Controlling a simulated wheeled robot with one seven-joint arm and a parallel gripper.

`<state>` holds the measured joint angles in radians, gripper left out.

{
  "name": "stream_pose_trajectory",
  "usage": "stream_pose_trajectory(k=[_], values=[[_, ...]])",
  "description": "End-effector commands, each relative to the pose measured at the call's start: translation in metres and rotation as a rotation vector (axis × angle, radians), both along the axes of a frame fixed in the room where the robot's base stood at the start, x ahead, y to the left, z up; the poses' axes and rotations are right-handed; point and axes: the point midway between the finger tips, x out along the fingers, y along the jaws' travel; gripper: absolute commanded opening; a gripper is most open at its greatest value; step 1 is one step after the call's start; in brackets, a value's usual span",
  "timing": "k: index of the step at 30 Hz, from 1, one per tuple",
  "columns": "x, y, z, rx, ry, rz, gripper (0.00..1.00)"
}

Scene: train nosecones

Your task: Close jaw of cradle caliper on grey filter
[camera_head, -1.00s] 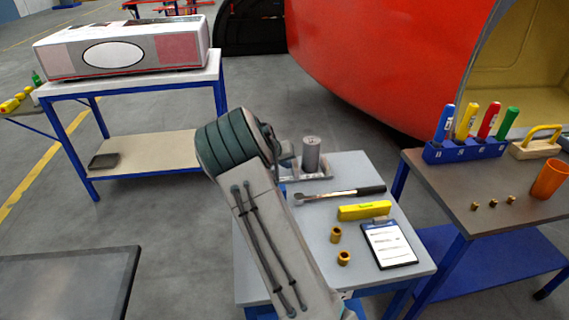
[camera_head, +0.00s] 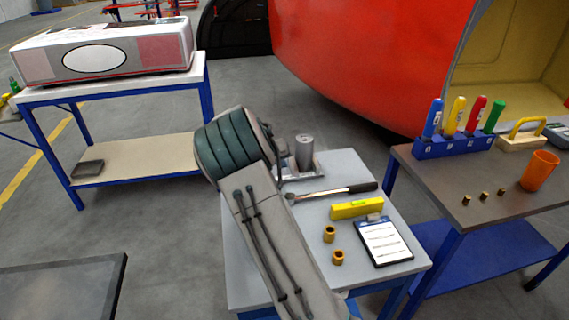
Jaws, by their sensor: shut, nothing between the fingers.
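The grey filter (camera_head: 304,152) is a short upright cylinder at the back left of the small grey table. It stands in the cradle caliper (camera_head: 316,172), a low light-metal holder. The caliper's left part and its jaw are mostly hidden behind my arm, so I cannot tell the gap between jaw and filter. My gripper (camera_head: 278,156) is just left of the filter, almost wholly behind my wrist, with only a small part showing. It is shut and empty; contact with the jaw cannot be seen.
On the same table (camera_head: 250,260) lie a ratchet wrench (camera_head: 335,192), a yellow level (camera_head: 357,208), two brass bushings (camera_head: 329,234) and a clipboard (camera_head: 384,243). A brown-topped bench (camera_head: 430,180) with a blue marker rack (camera_head: 450,147) and orange cup (camera_head: 539,171) stands at right.

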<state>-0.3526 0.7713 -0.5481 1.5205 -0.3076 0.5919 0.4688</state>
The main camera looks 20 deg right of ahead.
Motion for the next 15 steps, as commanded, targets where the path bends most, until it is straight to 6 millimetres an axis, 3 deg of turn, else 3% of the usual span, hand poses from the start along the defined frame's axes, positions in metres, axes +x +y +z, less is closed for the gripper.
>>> stream_pose_trajectory(k=[4, 9, 15], values=[[0.003, 0.027, -0.003, 0.0, 0.0, 0.0, 0.0], [-0.011, 0.045, 0.033, 0.002, -0.004, -0.006, 0.0], [-0.023, 0.064, 0.063, 0.001, -0.002, -0.006, 0.0]])
